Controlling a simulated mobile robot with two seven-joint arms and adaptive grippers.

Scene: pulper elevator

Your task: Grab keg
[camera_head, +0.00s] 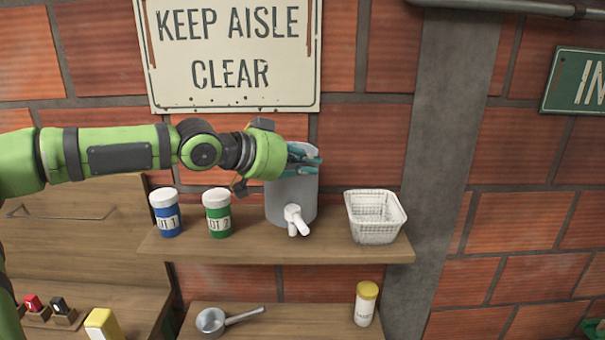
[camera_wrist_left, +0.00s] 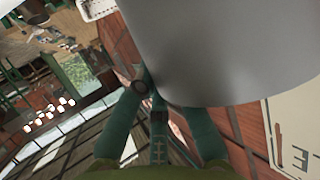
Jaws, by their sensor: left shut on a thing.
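The keg (camera_head: 291,200) is a grey cylinder with a white tap low on its front, standing upright on the upper wooden shelf in the head view. My left gripper (camera_head: 304,160) reaches in from the left and is shut on the keg's upper part, with its teal fingers across the top. In the left wrist view the keg (camera_wrist_left: 225,50) is a large smooth grey surface filling the upper right, and the left gripper's teal fingers (camera_wrist_left: 160,112) meet its edge. The hand hides part of the keg's rim. My right gripper is not in view.
On the upper shelf (camera_head: 340,251), a blue jar (camera_head: 168,221) and a green jar (camera_head: 217,223) stand left of the keg, and a white basket (camera_head: 375,228) stands to its right. A saucepan (camera_head: 211,320) and a yellow-lidded bottle (camera_head: 365,307) are on the lower shelf.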

